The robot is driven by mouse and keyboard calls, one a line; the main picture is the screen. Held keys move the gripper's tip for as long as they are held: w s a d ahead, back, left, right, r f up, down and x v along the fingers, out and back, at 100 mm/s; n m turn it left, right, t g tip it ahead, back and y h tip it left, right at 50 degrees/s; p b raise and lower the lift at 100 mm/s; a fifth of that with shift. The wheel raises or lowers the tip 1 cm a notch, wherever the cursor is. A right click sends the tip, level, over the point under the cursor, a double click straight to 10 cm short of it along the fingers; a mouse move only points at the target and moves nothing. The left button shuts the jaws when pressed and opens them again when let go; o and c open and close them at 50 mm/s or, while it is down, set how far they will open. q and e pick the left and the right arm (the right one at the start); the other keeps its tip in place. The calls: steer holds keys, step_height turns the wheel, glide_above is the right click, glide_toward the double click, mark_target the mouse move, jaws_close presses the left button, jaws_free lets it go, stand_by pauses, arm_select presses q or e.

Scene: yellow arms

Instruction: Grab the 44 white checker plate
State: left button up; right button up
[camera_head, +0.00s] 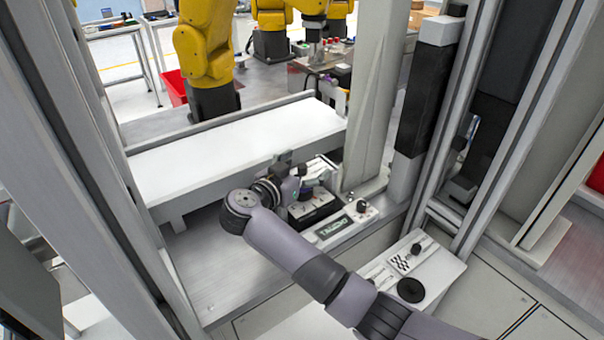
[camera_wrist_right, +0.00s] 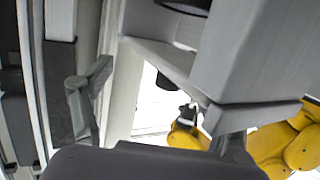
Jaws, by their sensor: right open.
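A small black-and-white checkered plate (camera_head: 402,263) lies on a white table (camera_head: 441,270) at the lower right of the head view. It is too small there to read any number on it. My right gripper (camera_head: 303,172) is over the metal ledge, far to the upper left of that plate. In the right wrist view its two fingers stand wide apart with a gap between them (camera_wrist_right: 158,112), and I see nothing held. The checkered plate does not show in the wrist view. My left gripper is in neither view.
A black-topped device (camera_head: 314,210) and a panel with a dark display (camera_head: 338,227) sit beside my right gripper. A black disc (camera_head: 411,290) lies near the checkered plate. A grey post (camera_head: 374,100) and yellow robot arms (camera_head: 207,45) stand behind. The white conveyor (camera_head: 235,145) is clear.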

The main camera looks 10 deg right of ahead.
steer(key=shift+s+f, duration=0.1)
steer(key=shift+f, duration=0.05)
jaws_close()
stand_by(0.7)
